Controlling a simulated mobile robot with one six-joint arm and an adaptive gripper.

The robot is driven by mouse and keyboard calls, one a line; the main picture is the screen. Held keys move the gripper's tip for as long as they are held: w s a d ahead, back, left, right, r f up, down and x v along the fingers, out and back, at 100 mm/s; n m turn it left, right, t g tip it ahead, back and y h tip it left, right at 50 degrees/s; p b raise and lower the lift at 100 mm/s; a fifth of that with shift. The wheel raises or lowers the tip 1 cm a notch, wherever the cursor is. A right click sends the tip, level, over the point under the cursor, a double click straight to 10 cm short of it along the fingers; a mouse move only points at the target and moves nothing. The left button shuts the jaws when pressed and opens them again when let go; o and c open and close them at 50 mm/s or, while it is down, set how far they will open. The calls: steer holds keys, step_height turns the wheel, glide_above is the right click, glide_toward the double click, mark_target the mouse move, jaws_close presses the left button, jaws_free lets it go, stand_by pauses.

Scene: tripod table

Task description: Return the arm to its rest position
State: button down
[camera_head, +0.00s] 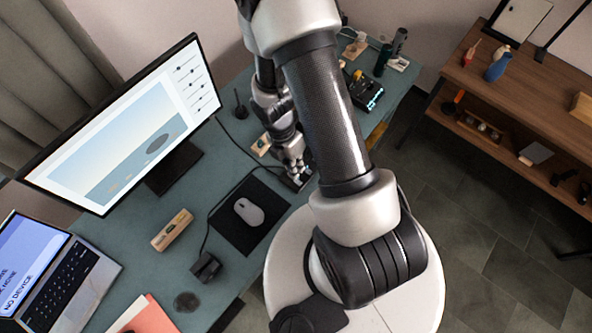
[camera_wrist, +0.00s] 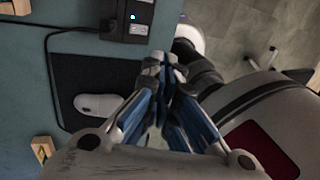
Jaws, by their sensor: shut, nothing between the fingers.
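My arm reaches from the round white base up and over the teal desk (camera_head: 225,105). My gripper (camera_head: 299,177) hangs over the desk's near edge, partly hidden by my own arm link. In the wrist view my gripper (camera_wrist: 160,68) is shut, with the fingertips together and nothing between them. It appears above the desk edge, to the right of the black mouse pad (camera_wrist: 70,75).
A monitor (camera_head: 125,125), an open laptop (camera_head: 62,290), a wooden block (camera_head: 172,230) and a pale mouse (camera_head: 248,211) occupy the desk. A black device with lit display (camera_head: 367,91) stands farther right. A wooden shelf (camera_head: 530,85) is at right, with open floor between.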

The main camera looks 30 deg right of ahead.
step_height(320, 180, up, 3)
steer(key=shift+f, duration=0.2)
step_height(320, 180, up, 17)
steer(key=w+a+m+t+b, duration=0.2)
steer(key=m+t+b, duration=0.2)
steer(key=m, duration=0.6)
steer(key=s+a+r+m+t+y+b, duration=0.1)
steer(key=s+a+r+m+t+b, duration=0.2)
steer(key=s+r+m, duration=0.6)
steer(key=s+a+m, duration=0.1)
steer(key=m, duration=0.2)
steer(key=shift+r+b, duration=0.3)
